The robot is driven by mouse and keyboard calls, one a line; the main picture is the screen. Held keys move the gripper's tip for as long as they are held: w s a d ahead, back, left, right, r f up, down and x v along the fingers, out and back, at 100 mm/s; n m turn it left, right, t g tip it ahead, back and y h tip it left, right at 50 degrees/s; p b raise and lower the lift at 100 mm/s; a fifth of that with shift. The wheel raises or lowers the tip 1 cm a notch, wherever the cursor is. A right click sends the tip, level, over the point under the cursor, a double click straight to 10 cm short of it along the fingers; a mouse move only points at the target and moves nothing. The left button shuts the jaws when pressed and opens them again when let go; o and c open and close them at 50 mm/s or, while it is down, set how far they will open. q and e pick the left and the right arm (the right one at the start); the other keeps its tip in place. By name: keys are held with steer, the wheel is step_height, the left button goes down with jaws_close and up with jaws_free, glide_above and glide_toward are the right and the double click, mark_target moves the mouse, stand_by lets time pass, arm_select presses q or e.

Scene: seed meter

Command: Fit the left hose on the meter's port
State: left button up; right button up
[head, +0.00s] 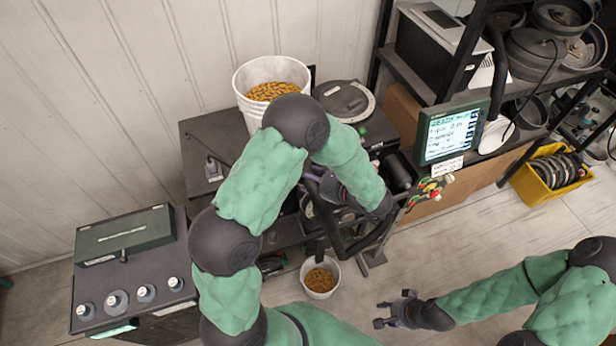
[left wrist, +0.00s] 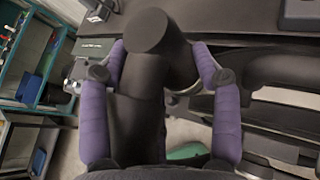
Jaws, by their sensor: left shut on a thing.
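My left gripper (left wrist: 161,62) has its two purple fingers on either side of a thick black hose (left wrist: 143,128), shut on it. The hose's rounded dark end (left wrist: 150,30) points up between the fingertips in the left wrist view. My right gripper (head: 381,313) is low at the right of centre, fingers apart and empty, away from the meter.
A lit screen (head: 451,132) is at the right.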

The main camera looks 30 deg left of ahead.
arm_select(q)
steer(key=shift+f+b, duration=0.45)
steer(key=shift+f, duration=0.05)
stand_by(0.5)
steer(key=o, duration=1.5)
steer(key=shift+c, duration=0.2)
steer(key=shift+d, duration=0.1)
steer(key=v, duration=1.2)
